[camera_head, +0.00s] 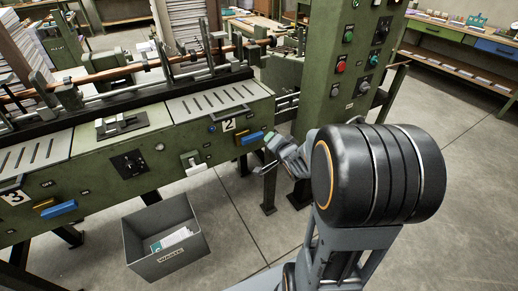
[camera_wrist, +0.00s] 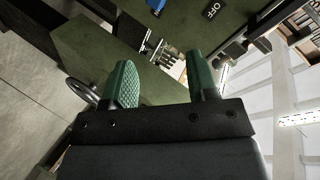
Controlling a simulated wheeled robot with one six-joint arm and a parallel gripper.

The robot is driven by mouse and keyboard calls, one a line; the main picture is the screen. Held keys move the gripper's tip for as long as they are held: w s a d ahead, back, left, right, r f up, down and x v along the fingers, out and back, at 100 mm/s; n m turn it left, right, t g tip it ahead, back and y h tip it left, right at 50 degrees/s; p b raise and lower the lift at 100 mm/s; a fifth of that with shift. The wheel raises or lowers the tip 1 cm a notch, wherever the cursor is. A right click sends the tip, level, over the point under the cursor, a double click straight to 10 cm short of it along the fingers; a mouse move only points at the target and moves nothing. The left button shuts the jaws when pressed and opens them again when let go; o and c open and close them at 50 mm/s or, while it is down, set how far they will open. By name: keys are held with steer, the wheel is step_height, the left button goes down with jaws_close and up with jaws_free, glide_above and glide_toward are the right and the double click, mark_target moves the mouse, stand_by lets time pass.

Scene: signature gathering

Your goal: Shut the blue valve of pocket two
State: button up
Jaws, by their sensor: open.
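The blue valve handle of pocket two (camera_head: 251,138) sits on the front of the green machine, below the white "2" label (camera_head: 228,124) and beside a yellow handle (camera_head: 242,133). My gripper (camera_head: 270,141) is just right of the blue handle, close to the machine's end, and appears apart from it. In the wrist view my gripper's two green fingers (camera_wrist: 160,78) are spread with nothing between them. A small blue part (camera_wrist: 157,5), likely the valve handle, shows at the top edge, mostly cut off, near an "OFF" label (camera_wrist: 214,10).
Another blue handle (camera_head: 60,208) is by the "3" label (camera_head: 15,198). A grey waste bin (camera_head: 150,262) with papers stands on the floor below the machine. A green control column (camera_head: 335,95) with buttons rises behind my arm. A workbench (camera_head: 460,70) is at the right. Open floor lies between.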

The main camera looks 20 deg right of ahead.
mark_target(261, 137)
step_height(261, 137, down, 7)
steer(key=d+m+t+y+b, duration=0.1)
steer(key=m+t+y+b, duration=0.2)
steer(key=m+t+b, duration=0.15)
steer(key=shift+m, duration=0.35)
steer(key=w, duration=0.4)
steer(key=w+b, duration=0.1)
steer(key=w, duration=0.4)
steer(key=w+a, duration=0.1)
steer(key=w, duration=0.3)
steer(key=shift+w+b, duration=0.3)
steer(key=shift+b, duration=0.1)
steer(key=shift+c, duration=0.3)
jaws_close()
